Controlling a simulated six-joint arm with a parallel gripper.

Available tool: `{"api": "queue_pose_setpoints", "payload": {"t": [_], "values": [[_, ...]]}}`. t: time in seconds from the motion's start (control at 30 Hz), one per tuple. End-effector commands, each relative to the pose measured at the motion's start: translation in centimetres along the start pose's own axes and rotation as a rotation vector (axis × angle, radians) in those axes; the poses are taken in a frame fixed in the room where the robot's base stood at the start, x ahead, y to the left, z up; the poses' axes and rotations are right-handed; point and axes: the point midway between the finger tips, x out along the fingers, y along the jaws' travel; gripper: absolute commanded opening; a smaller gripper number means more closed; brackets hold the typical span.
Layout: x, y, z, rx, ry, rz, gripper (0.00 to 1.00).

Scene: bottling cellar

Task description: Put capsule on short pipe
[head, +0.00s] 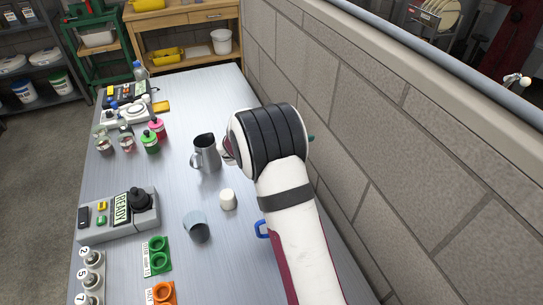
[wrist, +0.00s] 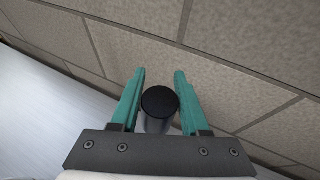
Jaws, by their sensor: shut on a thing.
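My gripper (wrist: 159,78) has two teal fingers on either side of a dark round-ended cylinder (wrist: 159,103), which it holds. This may be the capsule; its far end is hidden. In the head view my arm hides most of the gripper; only a bit of teal (head: 311,137) shows beside the block wall. A grey-blue, short round piece (head: 197,226) on the table may be the short pipe; I cannot tell for sure. A small white cylinder (head: 228,199) stands just behind it to the right. Both are apart from the gripper.
A metal jug (head: 206,153) stands behind the white cylinder. A grey device reading READY (head: 120,213), a green holder (head: 158,256) and an orange holder (head: 161,293) are on the left. Several small bottles stand farther back. The block wall (head: 354,130) borders the table's right side.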

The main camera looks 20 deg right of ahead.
Motion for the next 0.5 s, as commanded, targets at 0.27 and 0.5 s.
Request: {"api": "queue_pose_setpoints", "payload": {"t": [0.27,0.5], "values": [[-0.9,6.1,-4.8,-0.002,0.0,0.002,0.32],[0.2,6.5,-8.0,-0.004,0.001,0.0,0.32]]}}
